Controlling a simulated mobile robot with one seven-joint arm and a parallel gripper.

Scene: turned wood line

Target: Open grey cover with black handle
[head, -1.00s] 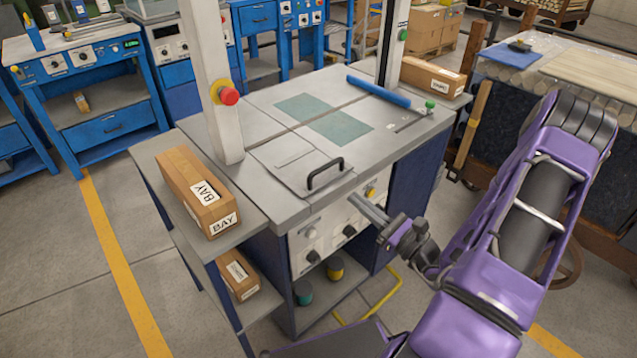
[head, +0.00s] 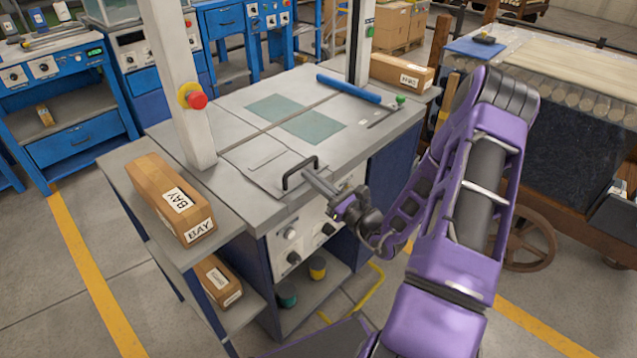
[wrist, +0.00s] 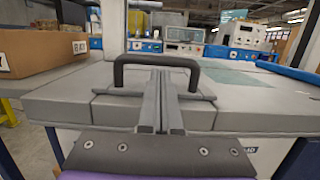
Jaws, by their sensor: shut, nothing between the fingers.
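The grey cover (head: 262,165) lies flat and closed in the machine's grey top, near the front edge. Its black handle (head: 299,172) stands up as an arch and also shows in the wrist view (wrist: 155,59). My gripper (head: 310,173) is shut and empty, with its tips close to the right end of the handle in the head view. In the wrist view my gripper (wrist: 160,75) reaches toward the middle of the handle, just under its bar. I cannot tell whether the fingers touch the handle.
A white post (head: 180,85) with a red button stands left of the cover. A cardboard box (head: 172,198) lies on the left side shelf. A blue bar (head: 348,88) lies across the back of the top. Knobs (head: 293,257) sit on the front panel below.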

